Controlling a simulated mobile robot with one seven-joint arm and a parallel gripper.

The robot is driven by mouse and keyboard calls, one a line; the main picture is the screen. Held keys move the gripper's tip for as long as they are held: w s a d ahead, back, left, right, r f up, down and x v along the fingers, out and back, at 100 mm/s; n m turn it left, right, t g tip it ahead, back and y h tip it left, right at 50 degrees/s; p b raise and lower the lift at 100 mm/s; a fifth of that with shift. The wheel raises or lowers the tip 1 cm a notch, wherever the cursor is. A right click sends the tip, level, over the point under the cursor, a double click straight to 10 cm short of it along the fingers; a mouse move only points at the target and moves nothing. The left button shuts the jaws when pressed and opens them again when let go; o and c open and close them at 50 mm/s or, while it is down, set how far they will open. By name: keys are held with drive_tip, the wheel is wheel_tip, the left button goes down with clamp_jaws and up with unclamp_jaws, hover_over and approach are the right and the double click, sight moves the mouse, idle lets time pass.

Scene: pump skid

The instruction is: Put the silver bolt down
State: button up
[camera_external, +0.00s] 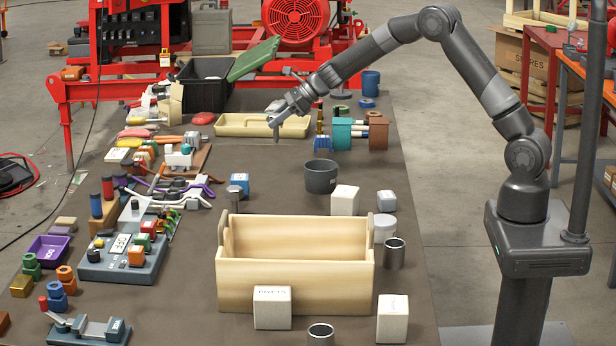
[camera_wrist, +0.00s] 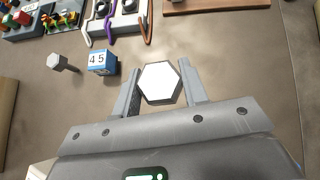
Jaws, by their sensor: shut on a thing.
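The silver bolt (camera_wrist: 158,83) shows its bright hexagonal head between the two fingers of my gripper (camera_wrist: 161,92) in the wrist view. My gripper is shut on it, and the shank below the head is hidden. In the external view my gripper (camera_external: 277,129) points down, with the table visible below it; the bolt is too small there to make out clearly. A second grey bolt (camera_wrist: 58,62) stands apart on the table to the left in the wrist view, near a blue block (camera_wrist: 102,62) marked 45. That block also shows in the external view (camera_external: 240,181).
A black round pot (camera_external: 321,178), white blocks (camera_external: 345,200) and a wooden tote (camera_external: 295,285) stand on the near side. A tan tray (camera_external: 240,131) lies farther back. Cables and tools crowd the left. Bare table (camera_wrist: 225,55) shows around the gripper.

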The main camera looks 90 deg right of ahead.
drive_tip(key=shift+s+d+r, duration=0.25)
wheel_tip(320, 180, up, 6)
drive_tip(key=shift+f, duration=0.2)
drive_tip(key=w+a+n+g+y, duration=0.25)
drive_tip(key=a+n+y, duration=0.2)
drive_tip(key=a, duration=1.65)
drive_tip(key=w+a+n+g+y, duration=0.25)
drive_tip(key=a+n, duration=0.35)
drive_tip(key=a, duration=1.5)
drive_tip(key=s+a+n+g+y, duration=0.1)
drive_tip(key=s+a+n+g, duration=0.45)
drive_tip(key=a, duration=0.95)
drive_tip(key=s+a+n+g, duration=0.2)
drive_tip(key=s+a, duration=0.6)
drive_tip(key=a, duration=0.6)
drive_tip(key=shift+a+f, duration=0.15)
drive_tip(key=shift+f, duration=3.7)
drive_tip(key=shift+a+f, duration=0.1)
drive_tip(key=shift+f, duration=3.75)
drive_tip(key=shift+f, duration=0.2)
